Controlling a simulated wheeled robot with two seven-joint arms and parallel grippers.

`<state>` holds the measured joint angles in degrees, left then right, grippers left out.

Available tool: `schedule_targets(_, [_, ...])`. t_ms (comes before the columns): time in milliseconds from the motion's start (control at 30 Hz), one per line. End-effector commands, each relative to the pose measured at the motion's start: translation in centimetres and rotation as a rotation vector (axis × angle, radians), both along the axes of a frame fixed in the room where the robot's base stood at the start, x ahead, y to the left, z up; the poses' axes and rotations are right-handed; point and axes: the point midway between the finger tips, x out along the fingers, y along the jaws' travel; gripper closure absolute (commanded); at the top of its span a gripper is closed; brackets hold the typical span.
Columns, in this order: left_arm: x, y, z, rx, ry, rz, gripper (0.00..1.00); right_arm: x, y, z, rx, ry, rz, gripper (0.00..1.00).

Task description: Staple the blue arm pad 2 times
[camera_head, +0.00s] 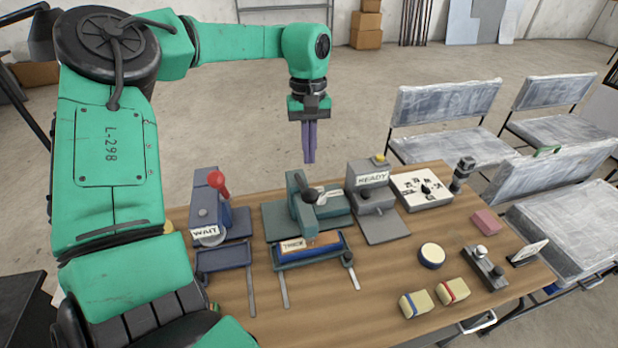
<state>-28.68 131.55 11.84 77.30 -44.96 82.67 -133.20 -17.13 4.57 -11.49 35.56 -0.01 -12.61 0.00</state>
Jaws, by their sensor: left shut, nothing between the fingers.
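A cream pad with a blue band (416,304) lies on the wooden table near the front right. I take it to be the blue arm pad, but no label confirms this. A green lever press (306,205) stands in the middle, with a tray in front holding an orange-brown, blue-edged piece (327,246). Which device is the stapler is not clear. My left gripper (309,160) is shut and empty, pointing down in the air over the table's back edge, behind the green press. My right gripper is not in view.
A blue press with a red knob (218,181) and WAIT sign stands left. A grey READY station (371,190) stands right of the green press. A red-banded pad (453,291), round pad (431,255) and pink block (487,222) lie right. Chairs (447,105) stand beyond.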

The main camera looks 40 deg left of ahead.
Motion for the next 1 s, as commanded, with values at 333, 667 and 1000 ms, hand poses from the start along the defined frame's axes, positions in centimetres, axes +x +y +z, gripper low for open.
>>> schedule_targets(333, [-0.1, -0.1, -1.5, -0.001, -0.003, 0.003, 1.00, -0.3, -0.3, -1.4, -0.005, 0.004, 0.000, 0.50])
schedule_targets(667, [-0.3, -0.4, -6.3, -0.001, -0.004, 0.003, 1.00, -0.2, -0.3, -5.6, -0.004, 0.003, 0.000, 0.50])
schedule_targets(1000, [-0.5, -0.5, -7.0, -0.002, -0.003, 0.003, 1.00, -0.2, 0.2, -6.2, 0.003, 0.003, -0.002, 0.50])
